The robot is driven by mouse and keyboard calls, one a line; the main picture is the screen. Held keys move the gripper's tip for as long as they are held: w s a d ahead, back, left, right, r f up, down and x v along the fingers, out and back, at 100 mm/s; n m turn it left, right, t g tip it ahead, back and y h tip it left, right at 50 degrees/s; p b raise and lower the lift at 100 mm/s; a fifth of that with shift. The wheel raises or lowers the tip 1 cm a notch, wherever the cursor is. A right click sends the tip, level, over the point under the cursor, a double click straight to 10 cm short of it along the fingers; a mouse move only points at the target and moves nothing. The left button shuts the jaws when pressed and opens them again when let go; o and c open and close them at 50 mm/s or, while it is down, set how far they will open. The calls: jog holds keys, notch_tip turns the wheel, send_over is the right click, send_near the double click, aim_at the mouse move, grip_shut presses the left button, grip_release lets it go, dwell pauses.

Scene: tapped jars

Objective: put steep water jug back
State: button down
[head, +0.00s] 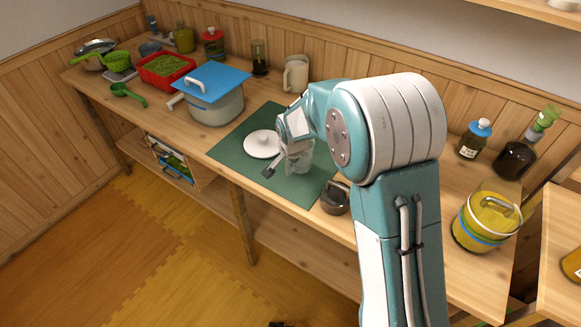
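A pale beige jug (296,75) with a handle stands at the back of the counter against the wood panelling, beyond the green mat (238,133). I cannot tell for sure if it is the steep water jug. My gripper (277,164) points down over the mat, in front of that jug and apart from it. A clear glass vessel (302,161) is on the mat right by my gripper, partly hidden by it. One dark fingertip shows at the vessel's left; the other finger is not clear, so I cannot tell its grip.
A white lid (262,146) lies on the mat left of my gripper. A pot with a blue board (215,93) stands left of the mat. A dark grey container (335,198) is near the front edge. A yellow jar (482,224) stands at right.

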notch_tip(320, 180, down, 3)
jog(key=shift+s+r, duration=0.1)
jog(key=shift+r, duration=0.05)
jog(key=c, duration=0.8)
grip_release()
jog(key=v, duration=1.2)
jog(key=s+d+r+n, duration=0.2)
jog(key=s+d+r, duration=0.3)
jog(key=r, duration=0.2)
jog(key=s+d+r+n, duration=0.1)
jog(key=s+d+r, duration=0.1)
jog(key=s, duration=0.5)
jog(key=s+d+r+n+t, duration=0.1)
jog(key=s+d, duration=0.3)
jog(key=s, duration=0.4)
jog(key=s+d+r+n, duration=0.2)
jog(key=s+d+n, duration=0.1)
jog(key=s, duration=0.4)
jog(key=shift+d+r+t+h, duration=0.3)
jog(key=shift+d+r, duration=0.1)
jog(key=shift+s, duration=0.1)
